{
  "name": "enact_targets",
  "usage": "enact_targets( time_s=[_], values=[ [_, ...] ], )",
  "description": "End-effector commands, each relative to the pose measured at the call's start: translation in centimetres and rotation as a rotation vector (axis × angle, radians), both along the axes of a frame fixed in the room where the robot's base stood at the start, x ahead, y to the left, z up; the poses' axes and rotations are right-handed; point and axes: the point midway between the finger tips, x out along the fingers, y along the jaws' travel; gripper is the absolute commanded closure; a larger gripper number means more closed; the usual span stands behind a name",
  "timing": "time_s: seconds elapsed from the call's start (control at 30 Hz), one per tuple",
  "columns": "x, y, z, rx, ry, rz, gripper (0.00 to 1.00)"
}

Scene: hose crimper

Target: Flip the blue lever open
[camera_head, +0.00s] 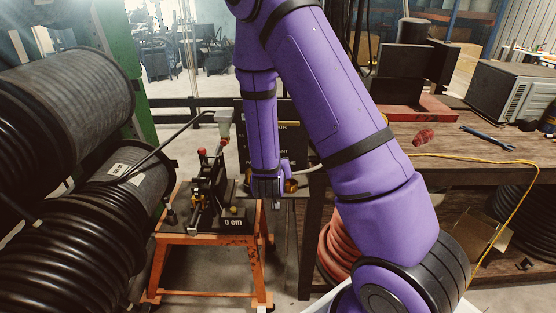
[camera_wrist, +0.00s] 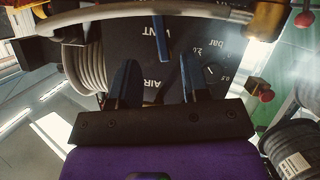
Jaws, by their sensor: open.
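The blue lever (camera_wrist: 160,38) shows in the wrist view as a thin upright blue bar in front of a dark panel (camera_wrist: 205,38) with "VENT", "AIR" and "bar" lettering. My gripper (camera_wrist: 159,68) is open, its two dark fingers pointing at the panel. In the picture, the lever lies above the gap between the fingertips; I cannot tell whether they touch it. In the head view my gripper (camera_head: 275,199) hangs in front of the dark panel (camera_head: 290,147), and I cannot make out the lever there.
A grey hose (camera_wrist: 150,17) crosses above the lever, with a coil at left. An orange stand (camera_head: 207,294) carries the black crimper (camera_head: 209,190) left of my gripper. Large hose reels (camera_head: 60,100) stand at left. A wooden workbench (camera_head: 480,160) is at right.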

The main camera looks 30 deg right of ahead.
Motion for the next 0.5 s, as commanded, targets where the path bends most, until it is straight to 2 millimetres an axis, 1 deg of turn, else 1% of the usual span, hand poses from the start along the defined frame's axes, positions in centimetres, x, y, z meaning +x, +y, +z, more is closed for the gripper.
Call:
enact_targets(
  time_s=[0.3, 0.5],
  values=[
    [4.0, -3.5, -2.1, 0.0, 0.0, -0.002, 0.57],
    [5.8, -5.0, -3.0, 0.001, 0.0, -0.002, 0.57]
  ],
)
